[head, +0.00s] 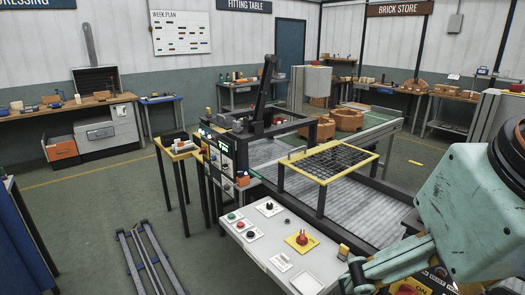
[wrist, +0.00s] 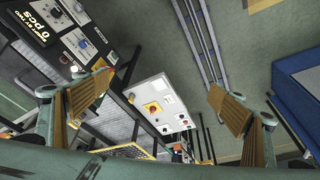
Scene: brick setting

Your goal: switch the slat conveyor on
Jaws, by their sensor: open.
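The slat conveyor (head: 345,218), with a grey ribbed bed, runs back from the middle of the head view. At its front is a light grey control panel (head: 262,240). The panel carries a green button (head: 231,217), a red button (head: 239,226), a black knob (head: 269,206) and a red knob on a yellow plate (head: 302,238). In the wrist view the panel (wrist: 152,88) lies beyond and between my open, empty fingers, with its red knob (wrist: 152,109) visible. My gripper (head: 352,265) is right of the panel in the head view, apart from its controls. Small labels are unreadable.
An upright switch panel (head: 214,160) stands left of the conveyor. A yellow-edged grid (head: 330,160) stands over the bed. A yellow stand (head: 180,146) and floor rails (head: 150,258) are to the left. Another red control (head: 405,290) is partly hidden below my arm.

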